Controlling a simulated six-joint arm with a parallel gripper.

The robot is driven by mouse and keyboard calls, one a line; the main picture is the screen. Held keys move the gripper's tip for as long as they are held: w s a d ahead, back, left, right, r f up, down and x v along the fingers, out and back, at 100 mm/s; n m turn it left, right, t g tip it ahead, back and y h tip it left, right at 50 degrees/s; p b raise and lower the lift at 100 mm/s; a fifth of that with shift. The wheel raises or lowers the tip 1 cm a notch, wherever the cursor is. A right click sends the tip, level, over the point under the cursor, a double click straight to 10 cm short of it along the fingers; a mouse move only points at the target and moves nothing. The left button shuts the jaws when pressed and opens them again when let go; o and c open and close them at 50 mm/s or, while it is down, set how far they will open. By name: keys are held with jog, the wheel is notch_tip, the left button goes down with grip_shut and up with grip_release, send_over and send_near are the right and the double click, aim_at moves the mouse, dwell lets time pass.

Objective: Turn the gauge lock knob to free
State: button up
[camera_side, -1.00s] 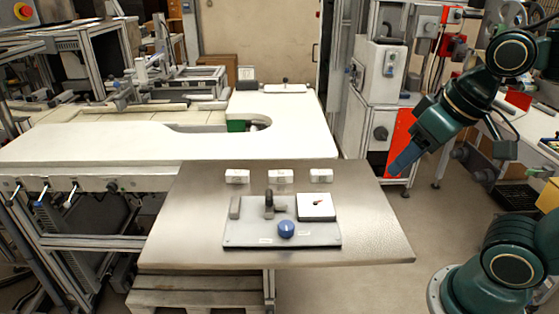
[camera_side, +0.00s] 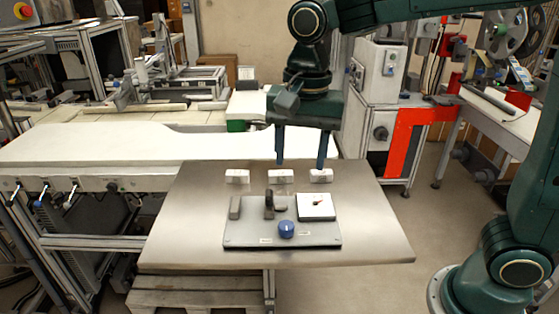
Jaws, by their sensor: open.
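The blue gauge lock knob (camera_side: 286,228) sits at the front middle of a grey plate (camera_side: 240,239) on the metal table. Small white labels lie on the plate on both sides of the knob, too small to read. Behind the knob stands a dark upright part (camera_side: 269,205). A square white gauge (camera_side: 316,206) with a small needle stands at the plate's right. My gripper (camera_side: 300,164) points down with its two blue fingers spread apart and nothing between them. It is above and behind the plate, apart from the knob.
Three white blocks stand in a row behind the plate: left (camera_side: 237,176), middle (camera_side: 281,176) and right (camera_side: 321,175). A grey block (camera_side: 235,207) is on the plate's left. The metal table (camera_side: 185,225) is clear at both sides. A white bench (camera_side: 90,145) lies behind.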

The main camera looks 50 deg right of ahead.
aim_at(286, 225)
jog(key=shift+w+a+f+m+g, duration=0.15)
jog(key=shift+w+a+f+m, duration=0.1)
jog(key=shift+w+a+m, duration=0.15)
jog(key=shift+w+a+f+m+g, duration=0.15)
jog(key=shift+w+a+f+m, duration=0.1)
jog(key=shift+a, duration=0.25)
notch_tip(286, 225, down, 14)
jog(key=shift+r, duration=0.1)
dwell(0.3)
jog(key=shift+c, duration=0.2)
jog(key=c, duration=0.9)
